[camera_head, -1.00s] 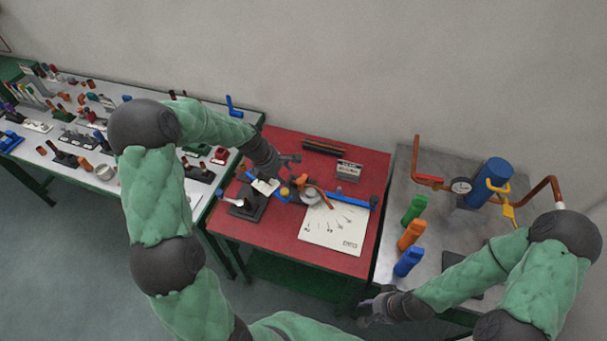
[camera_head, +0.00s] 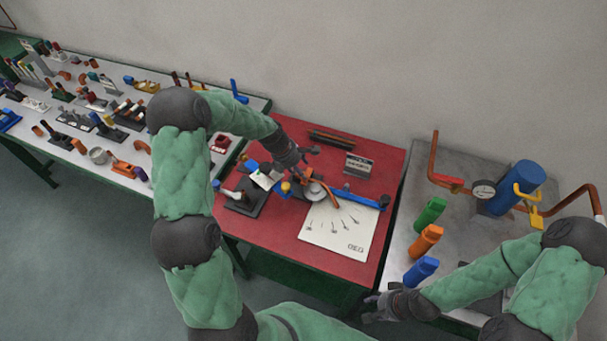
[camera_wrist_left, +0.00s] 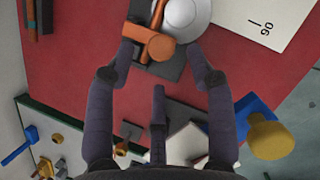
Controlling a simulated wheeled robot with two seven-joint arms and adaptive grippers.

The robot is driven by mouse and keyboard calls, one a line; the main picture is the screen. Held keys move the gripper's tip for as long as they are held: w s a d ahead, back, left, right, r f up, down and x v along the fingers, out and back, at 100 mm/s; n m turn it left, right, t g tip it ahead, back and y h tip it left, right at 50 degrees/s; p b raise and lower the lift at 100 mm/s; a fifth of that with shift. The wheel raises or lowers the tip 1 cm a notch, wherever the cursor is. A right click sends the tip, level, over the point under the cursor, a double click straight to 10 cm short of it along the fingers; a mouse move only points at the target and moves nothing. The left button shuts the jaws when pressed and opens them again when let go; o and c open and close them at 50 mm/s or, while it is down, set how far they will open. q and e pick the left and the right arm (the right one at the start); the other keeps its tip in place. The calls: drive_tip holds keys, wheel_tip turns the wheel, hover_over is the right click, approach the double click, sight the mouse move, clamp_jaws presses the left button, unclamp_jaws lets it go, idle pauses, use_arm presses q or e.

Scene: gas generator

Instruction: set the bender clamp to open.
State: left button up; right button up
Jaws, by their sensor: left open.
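The bender stands on the red table (camera_head: 285,232), with a grey disc (camera_head: 315,191), an orange part (camera_head: 303,178) and a long blue bar (camera_head: 358,200). In the left wrist view the orange part (camera_wrist_left: 150,40) lies beside the pale disc (camera_wrist_left: 184,14). My left gripper (camera_head: 308,160) is over the bender; in its wrist view the open fingers (camera_wrist_left: 160,72) have the orange part just beyond and between their tips. I cannot tell whether they touch it. My right gripper (camera_head: 375,308) is low at the front right, away from the bender; its jaw state is unclear.
A white angle sheet (camera_head: 338,230) lies in front of the bender. A black base (camera_head: 243,198) with a pale-handled tool stands left. Blue, orange and green cylinders stand on the right metal table (camera_head: 400,240). The left table (camera_head: 75,130) is crowded with tools.

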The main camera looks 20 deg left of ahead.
sight(307, 174)
use_arm(q)
drive_tip(key=shift+x, duration=2.3)
clamp_jaws()
